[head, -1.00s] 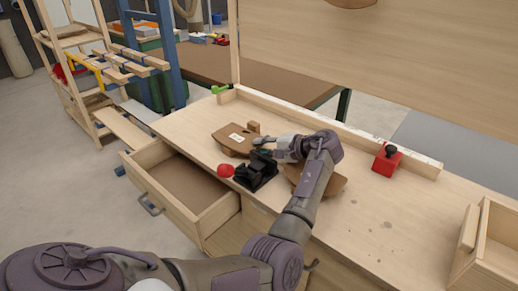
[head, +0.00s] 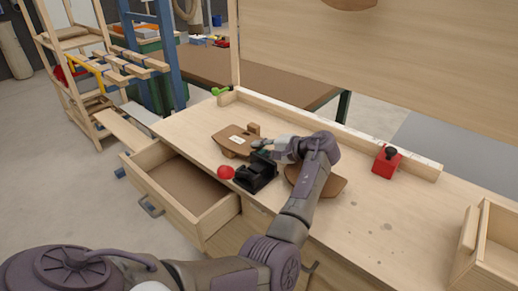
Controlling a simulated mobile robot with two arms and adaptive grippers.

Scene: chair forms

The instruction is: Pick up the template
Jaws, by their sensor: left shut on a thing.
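The template (head: 232,138), a brown curved wooden plate with a white label and a small wooden block on top, is on the workbench (head: 385,225) left of centre. My left gripper (head: 259,147) is at the template's right edge, by the block, and is shut on the template. The fingertips are small and partly hidden. I cannot tell whether the template is clear of the bench top. A second brown curved piece (head: 328,185) lies partly under my left arm. My right gripper is not in view.
A black device (head: 256,175) with a red ball knob (head: 226,172) stands close in front of the gripper. An open drawer (head: 172,183) juts out at the left. A red block (head: 387,161) and a wooden box (head: 492,240) are to the right. The bench between is clear.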

